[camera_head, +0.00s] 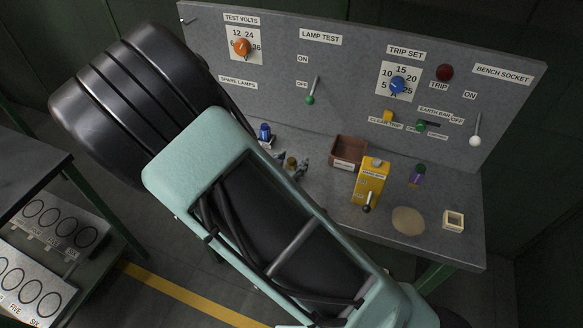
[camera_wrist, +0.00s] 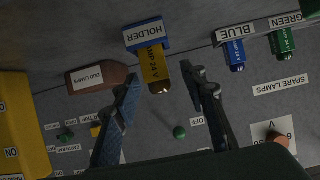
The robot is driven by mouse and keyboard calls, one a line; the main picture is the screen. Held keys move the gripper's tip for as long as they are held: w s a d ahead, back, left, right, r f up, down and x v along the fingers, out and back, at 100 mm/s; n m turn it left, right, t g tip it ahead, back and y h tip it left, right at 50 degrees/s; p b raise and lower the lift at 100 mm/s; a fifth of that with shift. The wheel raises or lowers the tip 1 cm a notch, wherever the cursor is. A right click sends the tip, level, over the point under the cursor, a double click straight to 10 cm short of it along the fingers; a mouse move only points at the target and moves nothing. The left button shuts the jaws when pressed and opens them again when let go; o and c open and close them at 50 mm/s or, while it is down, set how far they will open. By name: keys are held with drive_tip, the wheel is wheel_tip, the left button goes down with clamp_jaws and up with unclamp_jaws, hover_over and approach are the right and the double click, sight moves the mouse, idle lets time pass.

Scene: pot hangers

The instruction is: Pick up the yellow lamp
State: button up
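The yellow lamp (camera_wrist: 154,68), marked 24 V, stands in a blue-edged holder (camera_wrist: 147,35) labelled HOLDER in the wrist view. My gripper (camera_wrist: 162,78) is open, with one fingertip on each side of the lamp. A gap shows on both sides; I cannot tell how far the tips reach along the lamp. My gripper also shows in the head view (camera_head: 292,164) at the bench, largely hidden by my arm.
A blue lamp (camera_wrist: 236,54) and a green lamp (camera_wrist: 283,42) stand to the right in the wrist view. A yellow switch box (camera_head: 370,182) and a purple lamp (camera_head: 417,175) stand further right. The upright panel (camera_head: 345,70) rises behind.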

clamp_jaws()
drive_tip(key=shift+r, duration=0.8)
drive_tip(key=s+a+r+p, duration=0.1)
drive_tip(key=s+r+p, duration=0.6)
drive_tip(key=s+r, duration=0.4)
drive_tip(key=s, duration=0.2)
drive_tip(key=shift+s+r+p, duration=0.25)
drive_tip(key=shift+s+p, duration=0.15)
